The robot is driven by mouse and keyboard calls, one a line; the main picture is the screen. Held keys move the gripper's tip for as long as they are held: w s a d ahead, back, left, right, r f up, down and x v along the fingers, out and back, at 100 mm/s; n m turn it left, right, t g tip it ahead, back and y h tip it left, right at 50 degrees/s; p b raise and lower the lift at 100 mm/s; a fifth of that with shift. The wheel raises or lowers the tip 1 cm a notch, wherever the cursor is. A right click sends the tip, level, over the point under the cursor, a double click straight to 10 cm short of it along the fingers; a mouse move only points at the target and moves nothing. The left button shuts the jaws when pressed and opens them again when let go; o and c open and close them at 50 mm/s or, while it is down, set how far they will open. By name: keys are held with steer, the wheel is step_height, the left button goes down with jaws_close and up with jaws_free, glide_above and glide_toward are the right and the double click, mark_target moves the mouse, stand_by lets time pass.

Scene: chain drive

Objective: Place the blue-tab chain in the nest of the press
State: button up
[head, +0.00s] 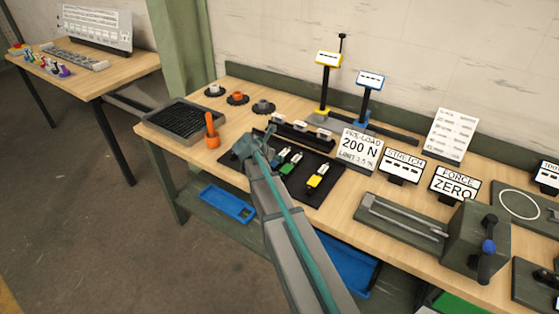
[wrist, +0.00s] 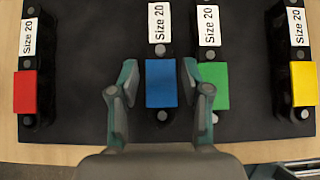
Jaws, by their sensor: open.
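The blue-tab chain (wrist: 161,84) lies on a dark mat (wrist: 250,125), its blue tab below a "Size 20" label. My gripper (wrist: 159,76) is open, with one finger left of the blue tab and the other on its right, close to the green tab. I cannot tell if the fingers touch the chain or hover above it.
The green-tab chain (wrist: 214,86) is close on the right; yellow-tab (wrist: 304,84) and red-tab (wrist: 26,91) chains lie farther out. Yellow (head: 326,80) and blue (head: 368,95) posts stand behind.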

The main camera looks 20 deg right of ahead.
steer(key=p+x, duration=0.1)
steer(key=x, duration=0.3)
steer(key=shift+w+d+p, duration=0.1)
steer(key=shift+d+p, duration=0.1)
steer(key=shift+p, duration=0.15)
jaws_close()
